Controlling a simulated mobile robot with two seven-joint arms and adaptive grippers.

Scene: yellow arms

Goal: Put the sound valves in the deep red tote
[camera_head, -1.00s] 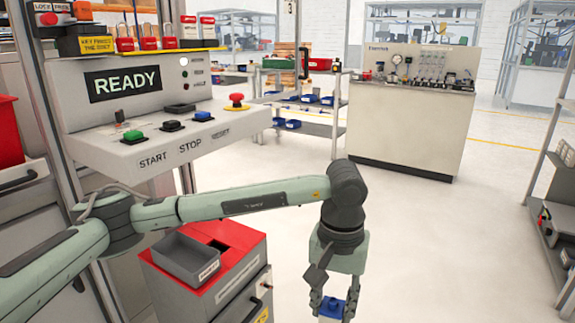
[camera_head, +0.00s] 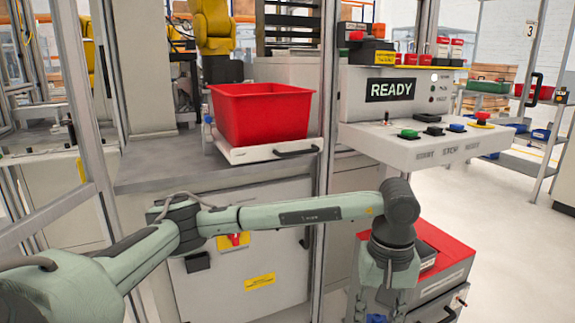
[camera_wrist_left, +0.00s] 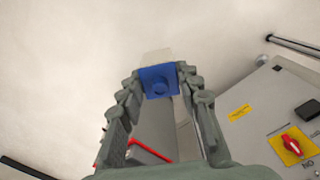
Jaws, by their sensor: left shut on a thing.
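A deep red tote (camera_head: 262,115) stands upright on a white pull-out tray in the head view. Its inside bottom is hidden from this angle. My left gripper (camera_head: 380,308) hangs fingers down at the bottom edge of the head view, lower than the tote and to its right. It is shut on a valve with a blue top (camera_wrist_left: 158,82) and a pale body, gripped between the fingertips in the left wrist view. Only a bit of blue shows at the bottom edge of the head view. My right gripper is not in view.
A metal post (camera_head: 325,120) stands just right of the tote. A button console (camera_head: 410,145) is further right. A red-topped cabinet (camera_head: 445,245) with a grey bin sits behind my left gripper. A grey cabinet front (camera_head: 245,270) is below the tote.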

